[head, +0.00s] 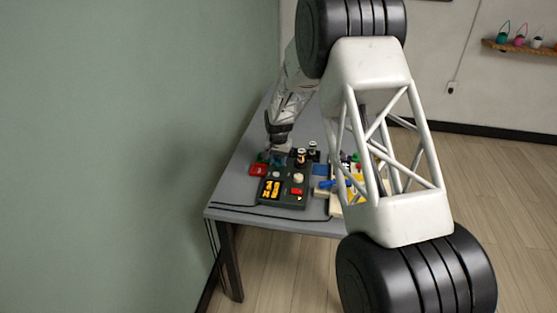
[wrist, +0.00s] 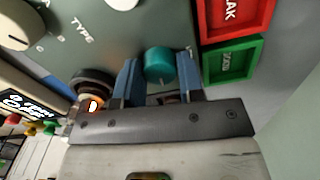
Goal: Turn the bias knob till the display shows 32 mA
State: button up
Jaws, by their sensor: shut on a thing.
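A dark green tester panel (head: 285,203) sits on the grey bench. Its yellow-lit displays (head: 270,188) face up at the left front, but their figures are too small to read. In the wrist view, a round teal knob (wrist: 159,65) stands on the panel (wrist: 150,28) between the blue fingers of my gripper (wrist: 159,80), which is shut on it. The knob's own label is hidden, so I cannot read whether it says bias. In the head view my gripper (head: 279,154) is at the panel's back left.
A cream knob (wrist: 16,25) marked TYPE and a glowing tube (wrist: 93,103) stand left of my gripper. A red tray (wrist: 237,14) and a green tray (wrist: 233,61) lie close on its right. A red button (head: 297,191) is on the panel's front. My white arm link hides the bench's right side.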

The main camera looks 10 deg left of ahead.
aim_at(279, 160)
jog(key=o, duration=0.9)
jog(key=shift+r, duration=0.15)
jog(key=shift+r, duration=3.8)
jog(key=shift+d, duration=0.1)
